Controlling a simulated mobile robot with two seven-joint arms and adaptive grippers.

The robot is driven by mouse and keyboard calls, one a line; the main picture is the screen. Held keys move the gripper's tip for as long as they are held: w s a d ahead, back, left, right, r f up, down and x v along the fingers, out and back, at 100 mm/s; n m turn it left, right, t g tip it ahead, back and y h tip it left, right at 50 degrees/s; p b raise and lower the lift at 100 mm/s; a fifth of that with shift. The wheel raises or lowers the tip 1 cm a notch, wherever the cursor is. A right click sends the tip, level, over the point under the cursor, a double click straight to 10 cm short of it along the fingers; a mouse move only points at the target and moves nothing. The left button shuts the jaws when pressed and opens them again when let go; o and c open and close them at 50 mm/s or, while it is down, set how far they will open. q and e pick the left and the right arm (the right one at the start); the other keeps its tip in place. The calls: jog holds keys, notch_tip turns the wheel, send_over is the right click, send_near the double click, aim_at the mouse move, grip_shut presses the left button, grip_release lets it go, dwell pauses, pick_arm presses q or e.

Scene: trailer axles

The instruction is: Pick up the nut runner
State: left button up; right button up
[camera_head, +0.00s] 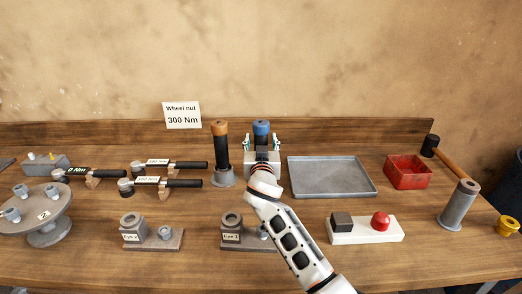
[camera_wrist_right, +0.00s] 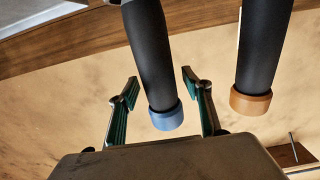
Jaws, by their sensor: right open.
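Two upright black tools, likely nut runners, stand at the back of the bench. One has an orange cap (camera_head: 220,129) and a grey base; the other has a blue cap (camera_head: 261,128). My right gripper (camera_head: 262,142) is open at the blue-capped tool, with a finger to each side of it in the picture. In the right wrist view, the blue-capped tool (camera_wrist_right: 151,55) shows between the open fingers (camera_wrist_right: 160,87), with no clear contact. The orange-capped tool (camera_wrist_right: 263,50) stands outside them, to the right. My gripper and arm hide the blue-capped tool's lower part. My left gripper is out of view.
Torque wrenches (camera_head: 185,183) lie on stands at left, near a round turntable (camera_head: 48,236). A grey tray (camera_head: 332,190), red bin (camera_head: 407,183), hammer (camera_head: 452,158), grey cylinder (camera_head: 458,207) and white box with a red button (camera_head: 366,236) are at right. A "300 Nm" sign (camera_head: 182,115) stands behind.

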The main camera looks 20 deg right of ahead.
grip_shut()
jog(key=shift+r, duration=0.15)
